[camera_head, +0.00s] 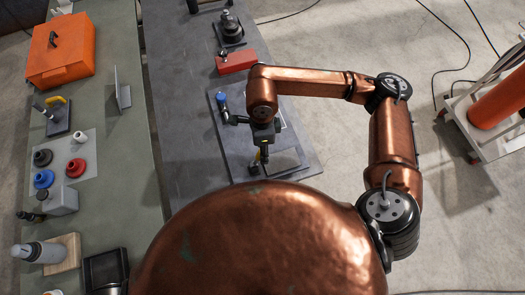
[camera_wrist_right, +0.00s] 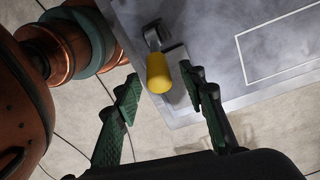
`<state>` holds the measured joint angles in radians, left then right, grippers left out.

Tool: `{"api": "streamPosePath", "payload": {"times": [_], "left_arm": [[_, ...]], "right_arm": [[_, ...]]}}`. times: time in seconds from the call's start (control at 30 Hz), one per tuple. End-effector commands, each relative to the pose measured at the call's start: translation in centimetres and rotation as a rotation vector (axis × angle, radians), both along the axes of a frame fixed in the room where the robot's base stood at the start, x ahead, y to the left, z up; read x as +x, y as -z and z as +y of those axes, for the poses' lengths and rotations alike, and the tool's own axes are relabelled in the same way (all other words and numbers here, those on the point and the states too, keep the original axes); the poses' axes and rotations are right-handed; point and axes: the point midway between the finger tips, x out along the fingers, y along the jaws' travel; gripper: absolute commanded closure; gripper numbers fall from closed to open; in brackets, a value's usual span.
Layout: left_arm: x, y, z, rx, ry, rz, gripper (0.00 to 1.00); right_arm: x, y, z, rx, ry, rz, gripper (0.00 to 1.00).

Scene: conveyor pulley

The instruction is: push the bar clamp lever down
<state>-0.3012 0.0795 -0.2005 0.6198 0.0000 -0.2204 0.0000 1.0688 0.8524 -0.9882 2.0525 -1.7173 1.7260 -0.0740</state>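The clamp lever shows in the right wrist view as a yellow grip (camera_wrist_right: 158,73) on a dark metal arm, by the edge of a grey plate (camera_wrist_right: 225,50). My right gripper (camera_wrist_right: 160,95) is open, with green finger pads on either side of the grip's near end. The grip appears between the fingertips, and I cannot tell whether either finger touches it. In the head view, my right gripper (camera_head: 264,150) points down over the near part of the plate (camera_head: 225,135). It mostly hides the lever there. My left gripper is out of view.
A blue-topped part (camera_head: 221,100) and a red block (camera_head: 236,62) are on the dark table (camera_head: 185,120). The left bench holds an orange case (camera_head: 62,50), another yellow-handled clamp (camera_head: 57,110) and several coloured knobs. A cart with an orange cylinder (camera_head: 498,102) stands right.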

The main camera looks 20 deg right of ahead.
Motion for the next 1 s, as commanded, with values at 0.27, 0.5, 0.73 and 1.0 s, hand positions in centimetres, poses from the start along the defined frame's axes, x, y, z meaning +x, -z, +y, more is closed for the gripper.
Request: {"api": "streamPosePath", "payload": {"times": [0.27, 0.5, 0.73, 1.0], "left_arm": [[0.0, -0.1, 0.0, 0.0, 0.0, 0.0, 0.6], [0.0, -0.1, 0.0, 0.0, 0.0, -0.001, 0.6], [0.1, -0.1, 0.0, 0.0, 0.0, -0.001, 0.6], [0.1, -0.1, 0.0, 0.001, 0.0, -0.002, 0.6]], "right_arm": [[-0.1, 1.8, 0.1, 0.001, -0.002, 0.0, 0.62], [-0.1, 1.8, 0.2, 0.001, -0.003, 0.0, 0.64], [-0.1, 1.8, 0.2, 0.002, -0.003, 0.0, 0.8], [-0.1, 1.8, 0.2, 0.002, -0.003, 0.0, 0.98]]}}
